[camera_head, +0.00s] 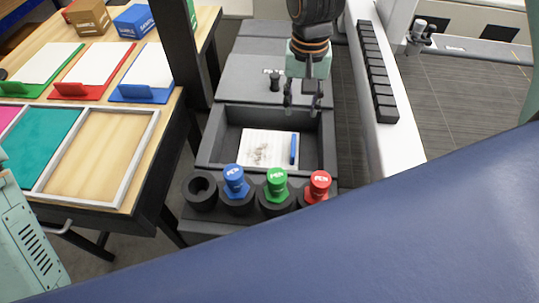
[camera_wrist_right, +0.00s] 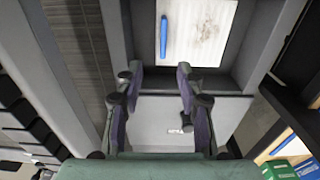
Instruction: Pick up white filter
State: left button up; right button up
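The white filter (camera_head: 262,143) is a flat white panel with brownish specks and a blue strip along its right side. It lies in a dark grey open tray (camera_head: 326,150) in the middle of the head view. In the right wrist view the filter (camera_wrist_right: 203,35) is at the top, its blue strip on the left and its far edge cut off. My right gripper (camera_head: 302,104) hangs beyond the filter, near the tray's far wall. Its fingers (camera_wrist_right: 160,82) are apart with nothing between them, and they do not touch the filter. My left gripper is not in view.
Blue (camera_head: 235,181), green (camera_head: 277,184) and red (camera_head: 320,185) knobs labelled PEN stand in black holders before the tray, beside an empty holder (camera_head: 201,190). A wooden table (camera_head: 160,85) with coloured trays is left; a white rail (camera_head: 370,90) runs right.

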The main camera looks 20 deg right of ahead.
jog(key=b, duration=0.6)
send_over(294, 144)
notch_tip(294, 144, down, 7)
notch_tip(294, 144, down, 8)
jog(key=shift+a+r+b, duration=0.1)
jog(key=shift+r+b, duration=0.1)
jog(key=shift+b, duration=0.5)
jog(key=shift+f, duration=0.45)
jog(key=shift+s, duration=0.1)
grip_shut()
